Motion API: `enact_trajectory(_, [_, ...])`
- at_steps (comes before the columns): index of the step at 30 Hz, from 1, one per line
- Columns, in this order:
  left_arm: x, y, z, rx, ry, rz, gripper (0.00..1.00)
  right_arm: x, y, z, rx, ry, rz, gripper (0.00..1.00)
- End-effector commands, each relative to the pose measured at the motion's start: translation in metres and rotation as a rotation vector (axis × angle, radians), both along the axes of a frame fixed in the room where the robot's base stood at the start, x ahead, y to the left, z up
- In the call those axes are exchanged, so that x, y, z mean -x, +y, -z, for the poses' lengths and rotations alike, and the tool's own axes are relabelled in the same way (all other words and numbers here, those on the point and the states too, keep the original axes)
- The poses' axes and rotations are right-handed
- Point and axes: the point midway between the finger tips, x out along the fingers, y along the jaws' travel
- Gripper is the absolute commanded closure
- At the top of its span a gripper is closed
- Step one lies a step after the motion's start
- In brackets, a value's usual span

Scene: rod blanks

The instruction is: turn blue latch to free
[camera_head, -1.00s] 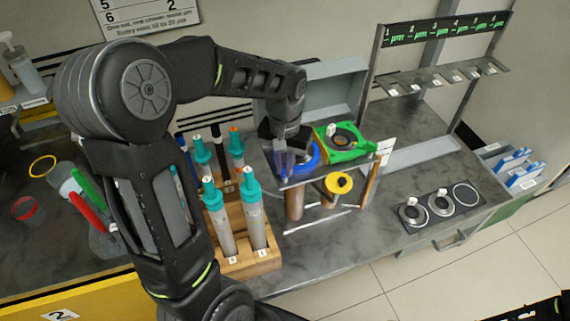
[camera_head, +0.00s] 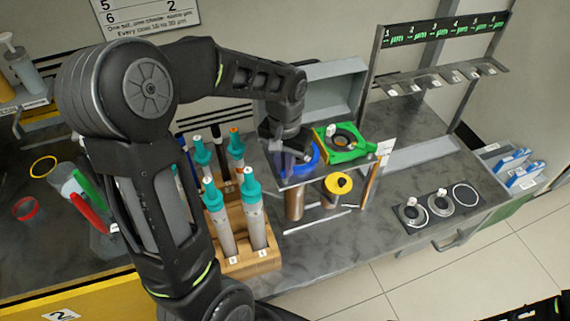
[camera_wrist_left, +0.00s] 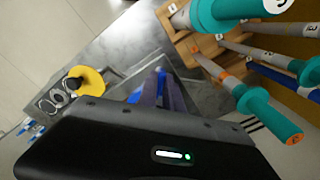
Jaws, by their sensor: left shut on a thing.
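The blue latch (camera_head: 314,159) is a blue ring-like part on top of a small metal stand (camera_head: 290,183). My left gripper (camera_head: 288,166) reaches down over it from above and is shut on it, hiding most of it. In the left wrist view the dark fingers (camera_wrist_left: 166,97) point down, with blue of the latch (camera_wrist_left: 136,97) beside and between them. The latch's exact angle is hidden.
A green latch (camera_head: 348,142) sits right of the blue one. A yellow knob (camera_head: 338,184) is below it. A wooden rack (camera_head: 262,262) with several teal-capped tubes stands close on the left. Round fixtures (camera_head: 440,204) lie on the right; bare bench lies between.

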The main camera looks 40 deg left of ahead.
Motion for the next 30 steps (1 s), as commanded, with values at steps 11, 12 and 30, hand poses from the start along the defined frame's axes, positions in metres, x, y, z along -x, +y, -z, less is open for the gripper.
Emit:
enact_trajectory(11, [0.000, 0.000, -0.002, 0.000, -0.001, 0.296, 1.00, 0.000, 0.000, -0.011, 0.000, 0.000, 0.001, 0.64])
enact_trajectory(12, [0.000, 0.000, -0.002, 0.000, -0.001, 0.333, 1.00, 0.000, 0.000, -0.012, 0.000, 0.000, 0.001, 0.64])
enact_trajectory(30, [-0.001, 0.000, -0.001, -0.001, -0.002, 0.740, 1.00, 0.000, 0.000, -0.023, -0.001, 0.000, 0.001, 0.64])
